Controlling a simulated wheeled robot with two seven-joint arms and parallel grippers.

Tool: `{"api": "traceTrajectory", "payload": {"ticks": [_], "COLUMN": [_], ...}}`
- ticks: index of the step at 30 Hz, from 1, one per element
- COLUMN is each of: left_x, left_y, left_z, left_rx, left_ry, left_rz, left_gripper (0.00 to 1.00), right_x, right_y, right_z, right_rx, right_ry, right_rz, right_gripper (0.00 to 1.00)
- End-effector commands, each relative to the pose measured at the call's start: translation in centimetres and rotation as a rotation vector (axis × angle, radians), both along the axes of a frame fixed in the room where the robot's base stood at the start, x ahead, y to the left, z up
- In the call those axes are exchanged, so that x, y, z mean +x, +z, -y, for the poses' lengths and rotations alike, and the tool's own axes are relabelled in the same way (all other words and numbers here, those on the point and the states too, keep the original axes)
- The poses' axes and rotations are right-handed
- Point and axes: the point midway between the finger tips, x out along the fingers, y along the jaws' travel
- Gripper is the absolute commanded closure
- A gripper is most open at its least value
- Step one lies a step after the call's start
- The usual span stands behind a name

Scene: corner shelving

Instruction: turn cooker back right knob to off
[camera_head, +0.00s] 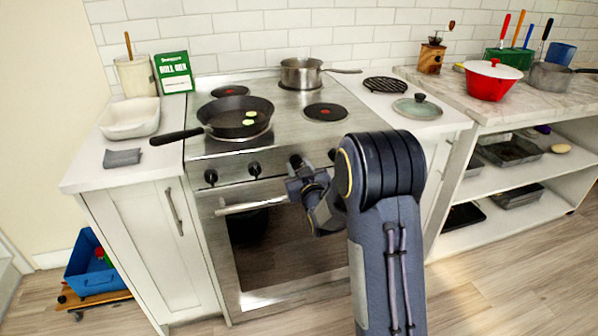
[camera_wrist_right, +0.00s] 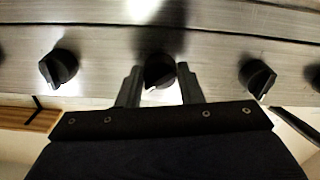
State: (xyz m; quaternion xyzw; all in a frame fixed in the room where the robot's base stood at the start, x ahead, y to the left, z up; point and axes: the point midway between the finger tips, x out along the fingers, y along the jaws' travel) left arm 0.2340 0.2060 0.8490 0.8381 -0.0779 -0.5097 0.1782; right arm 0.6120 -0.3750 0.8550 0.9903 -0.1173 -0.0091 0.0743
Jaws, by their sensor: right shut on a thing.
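The cooker (camera_head: 270,150) has a steel front with a row of black knobs. My right gripper (camera_head: 300,172) is at this row in the head view. In the right wrist view its two fingers (camera_wrist_right: 160,84) stand on either side of a black knob (camera_wrist_right: 160,70), shut on it. Another knob (camera_wrist_right: 58,68) shows to its left and one (camera_wrist_right: 257,78) to its right. In the head view, the arm and gripper cover part of the knob row, and the knob's dial marks are too small to read. My left gripper is not in view.
A frying pan (camera_head: 240,112) with green slices sits on the hob, its handle over the left counter. A saucepan (camera_head: 302,73) stands at the back. The oven handle (camera_head: 240,206) runs below the knobs. A red pot (camera_head: 490,80) stands on the right counter.

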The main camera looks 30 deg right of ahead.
Motion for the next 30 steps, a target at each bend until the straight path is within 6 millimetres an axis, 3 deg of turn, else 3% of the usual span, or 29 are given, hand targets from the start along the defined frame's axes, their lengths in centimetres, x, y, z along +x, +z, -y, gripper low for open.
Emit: {"api": "traceTrajectory", "payload": {"ticks": [12,30], "left_x": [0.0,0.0], "left_y": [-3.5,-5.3], "left_z": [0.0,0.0], "left_rx": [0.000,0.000], "left_ry": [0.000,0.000], "left_rz": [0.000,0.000], "left_gripper": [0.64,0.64], "right_x": [0.0,0.0], "right_y": [-0.2,0.0], "right_z": [0.0,0.1], "right_rx": [-0.366,-0.803], "right_ry": [0.001,0.002], "right_rz": [-0.085,-0.192], "right_gripper": [0.90,0.90]}}
